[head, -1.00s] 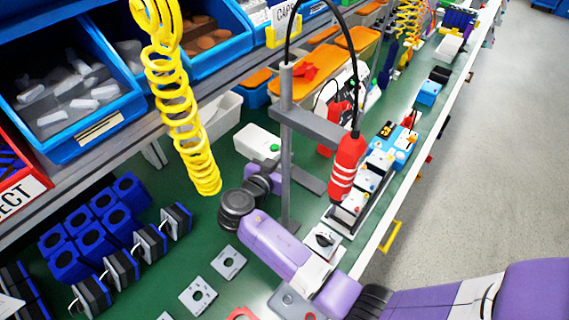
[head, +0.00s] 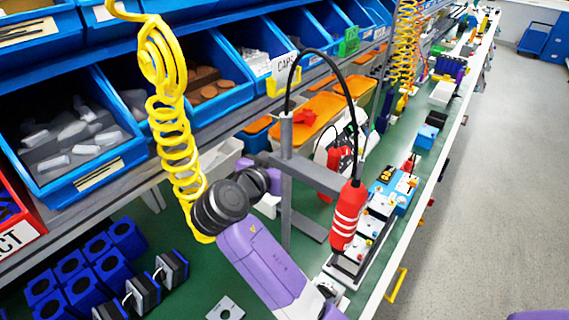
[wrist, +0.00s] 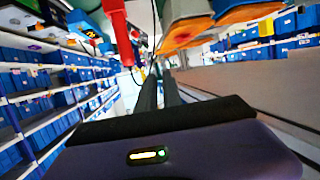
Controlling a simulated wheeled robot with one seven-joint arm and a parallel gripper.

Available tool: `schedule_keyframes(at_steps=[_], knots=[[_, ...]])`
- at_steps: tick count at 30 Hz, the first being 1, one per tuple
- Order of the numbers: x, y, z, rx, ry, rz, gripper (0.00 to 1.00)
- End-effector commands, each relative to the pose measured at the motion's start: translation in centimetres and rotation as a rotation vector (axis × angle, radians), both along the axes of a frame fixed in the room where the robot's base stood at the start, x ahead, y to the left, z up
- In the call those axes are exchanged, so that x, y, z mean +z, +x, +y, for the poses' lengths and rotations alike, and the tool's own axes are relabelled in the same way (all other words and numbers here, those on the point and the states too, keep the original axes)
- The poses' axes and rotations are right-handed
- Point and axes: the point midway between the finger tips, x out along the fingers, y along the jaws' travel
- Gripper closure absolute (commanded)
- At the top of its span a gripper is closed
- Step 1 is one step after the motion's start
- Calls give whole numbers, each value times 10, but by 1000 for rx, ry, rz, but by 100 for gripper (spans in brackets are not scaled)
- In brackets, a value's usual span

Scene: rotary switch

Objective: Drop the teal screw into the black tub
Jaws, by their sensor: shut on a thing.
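In the wrist view the two dark fingers of my gripper (wrist: 166,90) reach forward, close together. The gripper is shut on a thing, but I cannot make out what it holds. In the head view my purple arm runs up from the bottom to the grey post, and its wrist is partly behind the post, so the fingertips are hidden. I cannot pick out the teal screw in any view. I cannot identify the black tub for certain either.
A grey post stand (head: 286,160) with a hanging red tool (head: 348,215) stands close to my wrist. A yellow coiled hose (head: 173,130) hangs at its left. Blue bins (head: 75,140) line the shelf above. Orange-lidded trays (head: 322,112) are behind the post. Blue blocks (head: 75,265) fill the front left bench.

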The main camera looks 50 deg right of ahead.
Motion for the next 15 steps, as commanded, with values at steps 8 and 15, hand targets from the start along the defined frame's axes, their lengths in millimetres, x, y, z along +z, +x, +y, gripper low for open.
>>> schedule_keyframes(at_steps=[8, 15], knots=[[1, 0, 0, 0, 0, 0, 100], [10, 0, 0, 0, 0, -1, 100]])
